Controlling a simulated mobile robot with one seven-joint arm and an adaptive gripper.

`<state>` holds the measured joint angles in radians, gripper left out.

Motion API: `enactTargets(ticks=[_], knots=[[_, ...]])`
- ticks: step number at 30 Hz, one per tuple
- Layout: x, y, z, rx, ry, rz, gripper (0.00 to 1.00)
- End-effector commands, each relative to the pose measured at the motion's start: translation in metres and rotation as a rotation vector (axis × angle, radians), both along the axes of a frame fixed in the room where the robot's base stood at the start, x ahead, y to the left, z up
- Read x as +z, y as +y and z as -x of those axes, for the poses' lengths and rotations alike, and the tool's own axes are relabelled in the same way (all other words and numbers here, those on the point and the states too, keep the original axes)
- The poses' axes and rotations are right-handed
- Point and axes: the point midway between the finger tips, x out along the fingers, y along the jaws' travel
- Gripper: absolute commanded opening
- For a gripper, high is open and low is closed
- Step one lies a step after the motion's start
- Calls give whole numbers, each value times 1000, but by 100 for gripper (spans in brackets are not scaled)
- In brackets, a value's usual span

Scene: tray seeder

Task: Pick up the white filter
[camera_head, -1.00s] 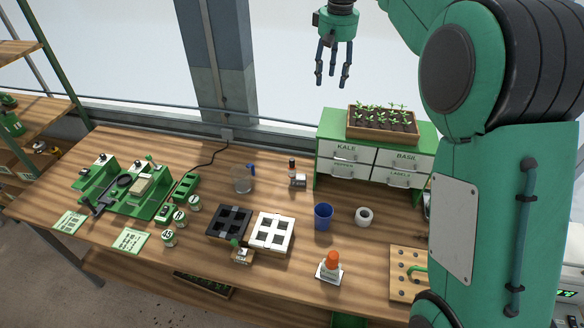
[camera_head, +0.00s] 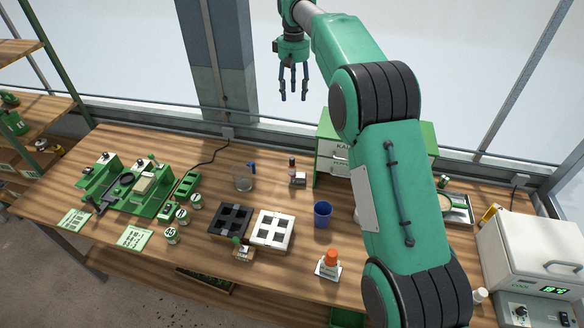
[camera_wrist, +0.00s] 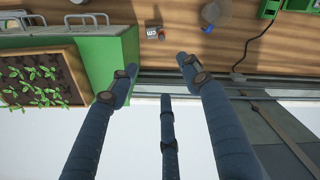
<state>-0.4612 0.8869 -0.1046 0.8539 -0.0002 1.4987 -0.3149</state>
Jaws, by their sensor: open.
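The white filter, a flat white square with four openings (camera_head: 273,230), lies on the bench in the head view. A matching black four-opening square (camera_head: 231,222) lies directly to its left. My gripper (camera_head: 294,94) hangs high above the back of the bench, in front of the window, well apart from the filter. Its three dark fingers are spread and empty. In the wrist view my gripper (camera_wrist: 157,70) is open with nothing between the fingers. The filter does not show in the wrist view.
A clear beaker (camera_head: 244,180) stands behind. My arm hides part of the green drawer cabinet (camera_head: 325,139).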

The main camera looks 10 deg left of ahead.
Motion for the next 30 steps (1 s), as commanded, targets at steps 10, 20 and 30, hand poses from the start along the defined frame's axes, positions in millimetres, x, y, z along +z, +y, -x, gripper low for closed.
enactTargets(ticks=[10, 20, 30], knots=[[-35, 7, -1, 10, 8, 4, 48], [-123, 7, 0, 10, 11, 6, 48], [-228, 7, -2, 10, 6, 4, 48]])
